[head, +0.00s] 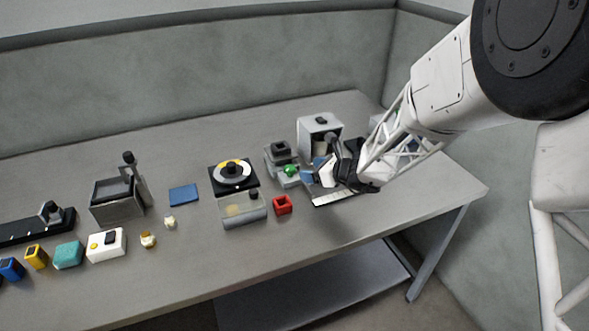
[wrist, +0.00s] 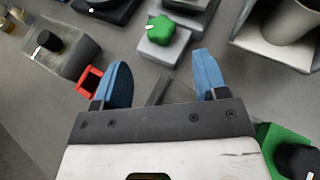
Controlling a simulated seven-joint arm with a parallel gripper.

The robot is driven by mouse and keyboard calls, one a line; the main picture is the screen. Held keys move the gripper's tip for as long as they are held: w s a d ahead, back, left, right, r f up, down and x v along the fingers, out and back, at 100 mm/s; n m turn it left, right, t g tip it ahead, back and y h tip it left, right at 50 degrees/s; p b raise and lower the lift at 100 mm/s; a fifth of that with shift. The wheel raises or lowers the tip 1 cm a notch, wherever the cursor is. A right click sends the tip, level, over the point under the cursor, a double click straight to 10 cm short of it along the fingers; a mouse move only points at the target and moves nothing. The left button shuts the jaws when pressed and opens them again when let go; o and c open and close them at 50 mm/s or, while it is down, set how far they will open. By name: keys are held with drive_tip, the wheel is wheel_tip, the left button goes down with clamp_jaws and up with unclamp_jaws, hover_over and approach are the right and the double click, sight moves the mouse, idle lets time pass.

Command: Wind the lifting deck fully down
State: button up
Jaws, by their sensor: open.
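A grey stepped unit (head: 281,152), which looks like the lifting deck, stands right of the table's middle with a dark square piece on top. A green star-shaped knob (head: 291,170) sits at its front. In the wrist view the green knob (wrist: 160,32) is on a light grey block at the top middle. How high the deck stands is not clear. My gripper (head: 313,171) is just right of the knob in the head view. In the wrist view its blue fingers (wrist: 162,75) are apart with nothing between them, and the knob is beyond the tips, not touched.
A red open block (head: 282,205) and a clear box with a black knob (head: 243,210) are left of my gripper. A grey housing (head: 319,127) stands behind it. A dial unit (head: 233,175) is further left. A green part with a black knob (wrist: 290,150) is close at lower right.

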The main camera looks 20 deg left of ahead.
sight(293, 167)
drive_tip(key=shift+a, duration=0.15)
drive_tip(key=shift+x, duration=3.75)
drive_tip(key=shift+f, duration=0.1)
drive_tip(key=c, duration=0.9)
drive_tip(key=shift+w+n+g, duration=0.1)
drive_tip(key=shift+n+g, duration=0.3)
drive_tip(key=shift+g, duration=0.1)
drive_tip(key=n+g, duration=0.4)
drive_tip(key=g, duration=0.1)
drive_tip(key=shift+w, duration=0.35)
drive_tip(key=shift+w+a+n+g+h, duration=0.1)
drive_tip(key=shift+n+g+h, duration=0.45)
drive_tip(key=shift+n+g, duration=0.65)
drive_tip(key=shift+w+n+g+h, duration=0.1)
drive_tip(key=shift+n+g+h, duration=0.45)
drive_tip(key=shift+n+g, duration=0.6)
